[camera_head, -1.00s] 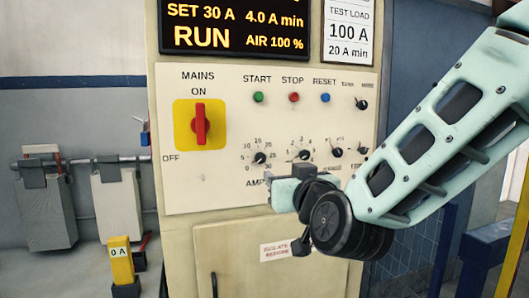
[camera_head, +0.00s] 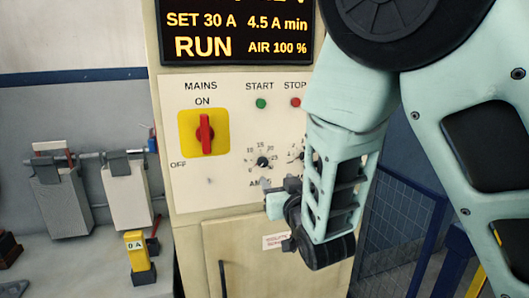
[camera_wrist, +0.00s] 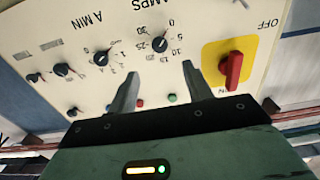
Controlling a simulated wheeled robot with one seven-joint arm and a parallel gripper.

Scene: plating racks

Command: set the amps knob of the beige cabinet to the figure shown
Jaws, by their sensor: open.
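The beige cabinet (camera_head: 235,222) faces me, its panel nearly upright. Its display (camera_head: 235,35) reads SET 30 A, 4.5 A min, RUN and AIR 100 %. The amps knob (camera_head: 262,162) is small and black, ringed by figures from 0 to 30; its pointer is too small to read surely. It also shows upside down in the wrist view (camera_wrist: 159,45). My gripper (camera_head: 268,190) is just below the knob in the head view, partly covering the AMPS label. In the wrist view my gripper (camera_wrist: 160,70) has its fingers apart and empty, with the knob beyond the gap, apparently not touched.
The red mains switch (camera_head: 205,133) on its yellow plate is left of the knob. The green start button (camera_head: 261,104) and red stop button (camera_head: 296,102) sit above. The A min knob (camera_wrist: 101,58) is beside it. My arm hides the panel's right side.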

